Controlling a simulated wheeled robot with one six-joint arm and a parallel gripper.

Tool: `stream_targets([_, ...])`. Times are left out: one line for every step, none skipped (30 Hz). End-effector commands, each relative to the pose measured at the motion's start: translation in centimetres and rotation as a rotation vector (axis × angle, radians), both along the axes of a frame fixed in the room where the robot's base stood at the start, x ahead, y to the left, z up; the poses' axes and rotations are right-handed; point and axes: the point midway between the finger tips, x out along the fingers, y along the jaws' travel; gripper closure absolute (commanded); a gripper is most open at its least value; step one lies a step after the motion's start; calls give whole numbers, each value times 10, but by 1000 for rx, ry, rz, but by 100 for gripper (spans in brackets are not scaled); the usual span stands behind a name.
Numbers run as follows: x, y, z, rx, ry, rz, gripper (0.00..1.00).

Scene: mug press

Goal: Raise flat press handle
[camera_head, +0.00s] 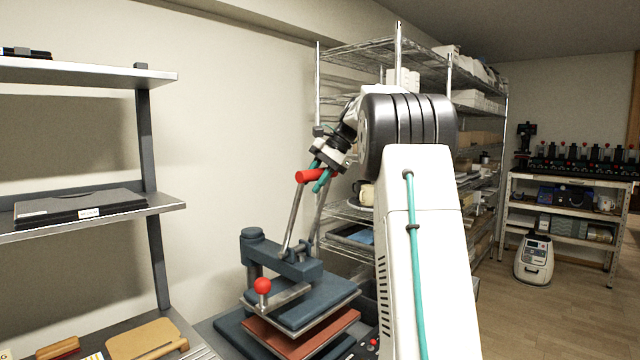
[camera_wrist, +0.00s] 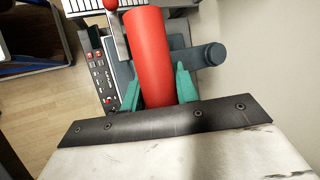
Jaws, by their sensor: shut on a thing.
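The flat press (camera_head: 300,290) stands on a table at the lower middle of the head view. Its blue-grey upper plate is apart from the reddish lower plate (camera_head: 300,335), with a gap between them. The handle's metal bars rise steeply to a red grip (camera_head: 308,176). My gripper (camera_head: 323,178), with teal fingers, is at this red grip, shut on it. In the wrist view the red grip (camera_wrist: 147,58) lies between the two teal fingers of my gripper (camera_wrist: 155,85). Part of the grip is hidden behind the fingers in the head view.
A shelf unit (camera_head: 90,218) with a dark flat case stands at the left. A wire rack (camera_head: 398,62) with boxes and dishes is behind my arm. A control panel (camera_wrist: 102,75) with red buttons sits beside the press. Open floor (camera_head: 540,310) lies at the right.

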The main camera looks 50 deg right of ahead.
Motion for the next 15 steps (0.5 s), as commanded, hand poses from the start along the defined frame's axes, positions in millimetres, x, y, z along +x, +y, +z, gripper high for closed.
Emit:
stream_targets([1, 0, 0, 0, -1, 0, 100])
stream_targets([1, 0, 0, 0, -1, 0, 100])
stream_targets([1, 0, 0, 0, -1, 0, 100])
stream_targets([1, 0, 0, 0, -1, 0, 100])
stream_targets([1, 0, 0, 0, -1, 0, 100])
stream_targets([1, 0, 0, 0, -1, 0, 100])
stream_targets([1, 0, 0, 0, -1, 0, 100])
stream_targets([1, 0, 0, 0, -1, 0, 100])
stream_targets([1, 0, 0, 0, -1, 0, 100])
stream_targets([1, 0, 0, 0, -1, 0, 67])
stream_targets([1, 0, 0, 0, -1, 0, 59])
stream_targets([1, 0, 0, 0, -1, 0, 49])
stream_targets([0, 0, 0, 0, -1, 0, 49])
stream_targets([0, 0, 0, 0, -1, 0, 49])
stream_targets([0, 0, 0, 0, -1, 0, 49])
